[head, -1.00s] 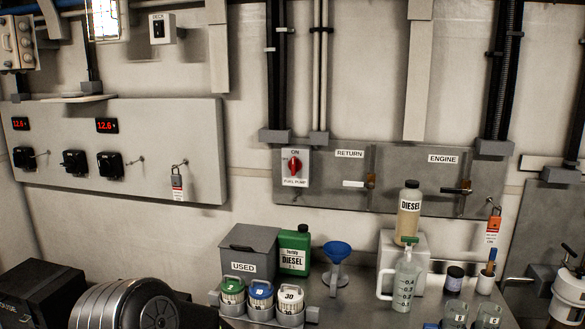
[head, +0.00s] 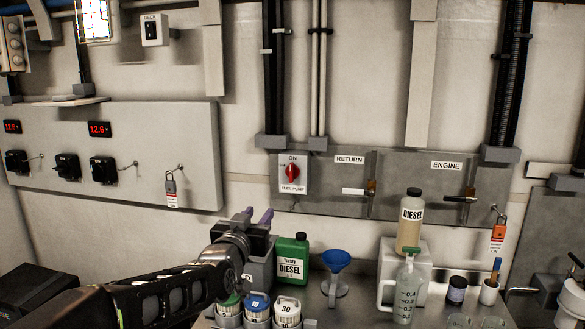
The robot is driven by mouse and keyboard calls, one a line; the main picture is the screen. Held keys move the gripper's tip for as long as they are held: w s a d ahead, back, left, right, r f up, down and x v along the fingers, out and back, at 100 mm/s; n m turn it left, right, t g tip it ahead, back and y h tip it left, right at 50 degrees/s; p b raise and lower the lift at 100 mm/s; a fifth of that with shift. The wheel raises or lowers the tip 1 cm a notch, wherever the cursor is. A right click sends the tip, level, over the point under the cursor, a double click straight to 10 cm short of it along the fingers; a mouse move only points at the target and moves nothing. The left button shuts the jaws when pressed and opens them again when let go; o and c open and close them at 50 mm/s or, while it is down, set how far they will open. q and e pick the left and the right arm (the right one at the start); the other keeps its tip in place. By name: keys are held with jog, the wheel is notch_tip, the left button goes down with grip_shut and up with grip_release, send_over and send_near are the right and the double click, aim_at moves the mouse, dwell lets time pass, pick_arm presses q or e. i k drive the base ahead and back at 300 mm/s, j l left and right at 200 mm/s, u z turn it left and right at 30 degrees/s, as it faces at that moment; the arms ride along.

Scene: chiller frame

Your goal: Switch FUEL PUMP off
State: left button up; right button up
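The FUEL PUMP switch (head: 292,173) is a red rotary knob on a light plate on the grey wall panel. ON is printed above it and FUEL PUMP below. The knob's handle stands about upright, toward ON. My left gripper (head: 260,216) is in the head view, below and to the left of the switch and apart from it. Its two purple-tipped fingers point up with a gap between them, and nothing shows between them. My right gripper is not in view.
RETURN (head: 355,191) and ENGINE (head: 460,199) valve handles are right of the switch. A padlock (head: 171,187) hangs at left.

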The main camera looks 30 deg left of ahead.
aim_at(291, 171)
jog(key=i+j, duration=0.2)
jog(key=i, duration=0.2)
jog(key=i+j, duration=0.2)
jog(key=i, duration=0.2)
